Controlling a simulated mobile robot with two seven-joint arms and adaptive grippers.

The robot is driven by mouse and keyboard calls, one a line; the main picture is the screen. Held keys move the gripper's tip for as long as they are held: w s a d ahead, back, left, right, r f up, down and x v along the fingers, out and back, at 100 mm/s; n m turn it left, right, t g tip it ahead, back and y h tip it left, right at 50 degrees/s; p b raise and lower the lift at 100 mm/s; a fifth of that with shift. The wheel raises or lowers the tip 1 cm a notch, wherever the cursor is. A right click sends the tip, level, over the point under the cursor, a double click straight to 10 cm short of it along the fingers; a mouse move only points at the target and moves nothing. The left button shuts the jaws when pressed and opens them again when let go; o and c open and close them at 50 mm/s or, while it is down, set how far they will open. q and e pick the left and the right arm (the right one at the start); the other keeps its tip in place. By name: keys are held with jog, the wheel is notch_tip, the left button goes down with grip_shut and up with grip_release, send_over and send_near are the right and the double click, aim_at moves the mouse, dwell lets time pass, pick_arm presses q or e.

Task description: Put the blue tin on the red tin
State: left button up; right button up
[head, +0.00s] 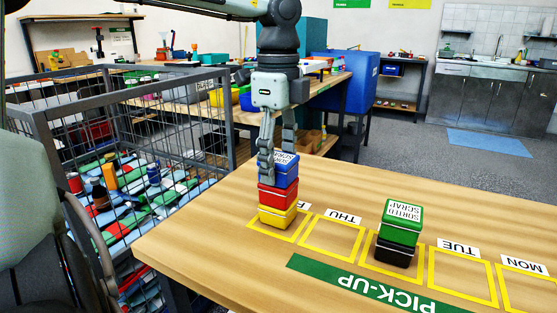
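The blue tin (287,172) is at the top of a stack near the table's left end, with lettering on its lid. Directly below it is the red tin (278,197), and below that a yellow tin (277,217). The blue tin looks level and seems to touch the red one, though a small gap cannot be ruled out. My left gripper (278,162) comes down from above with its fingers on either side of the blue tin and looks shut on it. The far finger is partly hidden behind the tin. My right gripper is not in view.
A green tin (401,222) stands on a black tin (394,251) in a yellow-outlined square to the right. The wooden table (190,228) has other empty marked squares and a green PICK-UP strip (345,287). A wire cage (180,140) of mixed items stands at the left.

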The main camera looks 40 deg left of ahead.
aim_at(278, 157)
pick_arm(q)
jog(key=shift+o, duration=0.9)
jog(key=shift+r+p, duration=0.3)
notch_tip(278, 157, up, 12)
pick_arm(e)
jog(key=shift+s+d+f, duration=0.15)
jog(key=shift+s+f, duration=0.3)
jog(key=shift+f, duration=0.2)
pick_arm(q)
jog(key=shift+f, duration=0.15)
